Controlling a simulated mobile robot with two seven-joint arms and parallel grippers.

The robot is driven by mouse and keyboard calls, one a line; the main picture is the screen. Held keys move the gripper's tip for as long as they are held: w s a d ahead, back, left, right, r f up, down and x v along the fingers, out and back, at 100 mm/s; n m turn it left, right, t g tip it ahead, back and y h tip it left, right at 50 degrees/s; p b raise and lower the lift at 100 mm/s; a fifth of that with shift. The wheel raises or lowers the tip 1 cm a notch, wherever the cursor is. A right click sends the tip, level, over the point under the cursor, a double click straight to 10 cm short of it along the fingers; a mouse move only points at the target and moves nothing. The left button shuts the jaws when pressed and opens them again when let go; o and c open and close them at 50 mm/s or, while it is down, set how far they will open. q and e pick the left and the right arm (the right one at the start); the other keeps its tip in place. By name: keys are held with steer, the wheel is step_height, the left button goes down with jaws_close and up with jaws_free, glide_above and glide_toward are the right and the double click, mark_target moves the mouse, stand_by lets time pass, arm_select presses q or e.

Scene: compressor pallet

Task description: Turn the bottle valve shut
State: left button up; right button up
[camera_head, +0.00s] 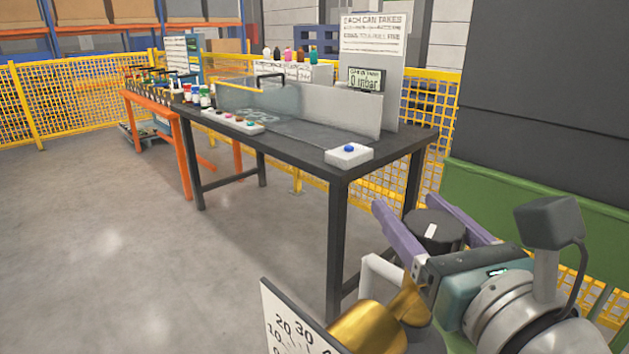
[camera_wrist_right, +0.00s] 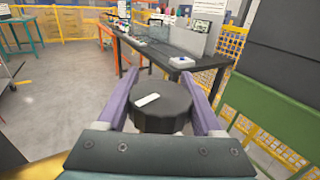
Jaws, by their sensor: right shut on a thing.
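The bottle valve is a round dark knob (camera_head: 434,227) with a white pointer mark, at the lower right of the head view. It also shows in the middle of the right wrist view (camera_wrist_right: 160,108). My right gripper (camera_head: 425,212) has purple fingers, one on each side of the knob, and is shut on it. In the right wrist view the white mark points up and to the right. A brass-coloured fitting (camera_head: 370,327) and a white scale plate with numbers (camera_head: 290,325) stand in front of the knob. My left gripper is not in view.
A dark workbench (camera_head: 300,141) stands behind the valve, with a white box with a blue button (camera_head: 348,154) at its near corner. A display (camera_head: 366,80) reads 0 mbar. Yellow mesh fence (camera_head: 75,95) runs behind. Open grey floor lies left.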

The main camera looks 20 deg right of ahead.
mark_target(443, 250)
steer(key=shift+d+m+g+h, duration=0.25)
steer(key=shift+m+h, duration=0.4)
steer(key=shift+h, duration=0.35)
steer(key=shift+d+m+g+h, duration=0.1)
steer(key=shift+m+g+h, duration=0.25)
steer(key=shift+m+h, duration=0.5)
steer(key=shift+s+h, duration=0.1)
steer(key=shift+h, duration=0.15)
steer(key=o, duration=1.4)
steer(key=shift+c, duration=0.2)
steer(key=shift+s, duration=0.15)
steer(key=b+v, duration=0.1)
steer(key=v, duration=0.6)
steer(key=shift+s+a, duration=0.1)
